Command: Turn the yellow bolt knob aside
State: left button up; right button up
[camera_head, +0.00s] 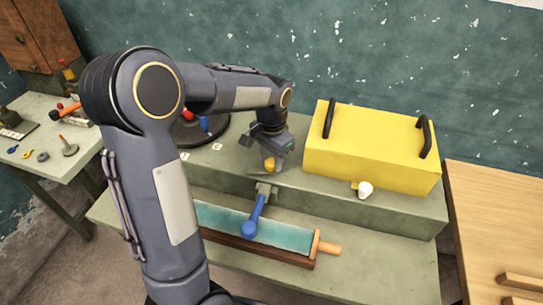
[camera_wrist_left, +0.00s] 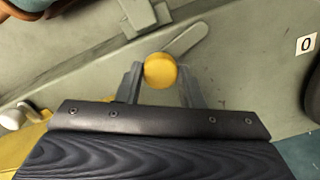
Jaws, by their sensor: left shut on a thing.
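The yellow bolt knob (camera_head: 269,165) is a small round yellow cap on the upper level of the grey-green bench. It also shows in the left wrist view (camera_wrist_left: 160,70), with a flat grey bar (camera_wrist_left: 187,38) reaching from under it toward the upper right. My left gripper (camera_head: 270,158) points down at the knob from above. In the left wrist view its two fingers (camera_wrist_left: 160,84) stand on either side of the knob, shut on it. Part of the knob is hidden by the gripper in the head view. My right gripper is not in view.
A blue-handled lever (camera_head: 256,210) on a grey block stands just in front. Below lies a teal panel (camera_head: 285,232) with an orange handle. A yellow box (camera_head: 365,144) with black handles and a white knob (camera_head: 365,189) are to the right. A dark round object is partly behind my arm.

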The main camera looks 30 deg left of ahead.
aim_at(271, 162)
pick_arm(q)
jog(key=shift+m, duration=1.6)
jog(key=o, duration=1)
jog(key=shift+r, duration=0.1)
notch_tip(271, 162, up, 8)
jog(key=shift+f, duration=0.25)
jog(key=shift+r, duration=0.1)
